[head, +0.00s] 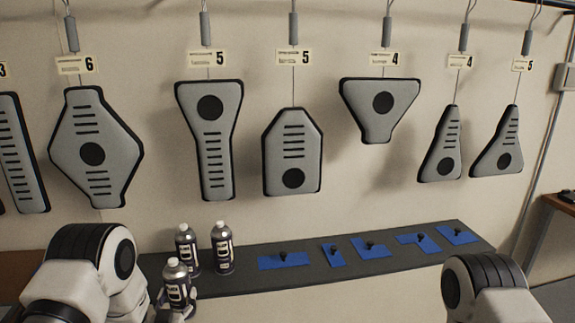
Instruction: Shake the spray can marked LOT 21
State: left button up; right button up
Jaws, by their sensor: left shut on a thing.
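Three spray cans with pale caps and dark labels show at the lower left. Two stand upright on the dark shelf: the back left can (186,250) and the back right can (222,248). My left gripper (178,306) is shut on the front spray can (176,283), which it holds nearly upright in front of the other two. The lot marks are too small to read. The lower part of the held can is hidden by my gripper. My right arm shows at the lower right, but its gripper is out of view.
The dark shelf (300,282) runs along the wall. Blue pieces with small black knobs lie on it, such as the blue piece (284,261). Several grey panels, such as the diamond panel (92,165), hang from cords above with numbered tags. A brown table (560,204) stands at far right.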

pick_arm(q)
jog(key=s+d+f+m+h, duration=0.1)
jog(key=s+d+m+h, duration=0.15)
jog(key=s+d, duration=0.55)
notch_tip(320, 180, up, 8)
jog(key=w+d+n, duration=0.1)
jog(key=w+d, duration=0.1)
jog(key=f, duration=0.3)
jog(key=s+f, duration=0.1)
jog(key=f, duration=0.1)
jog(key=shift+f+p, duration=0.35)
jog(key=r, duration=0.4)
jog(key=w+r, duration=0.1)
jog(key=shift+a+r, duration=0.25)
jog(key=shift+r, duration=0.15)
jog(key=shift+s+d+f, duration=0.1)
jog(key=shift+s+f, duration=0.05)
jog(key=shift+f, duration=1.6)
jog(key=shift+s+f, duration=0.15)
jog(key=shift+f, duration=1.6)
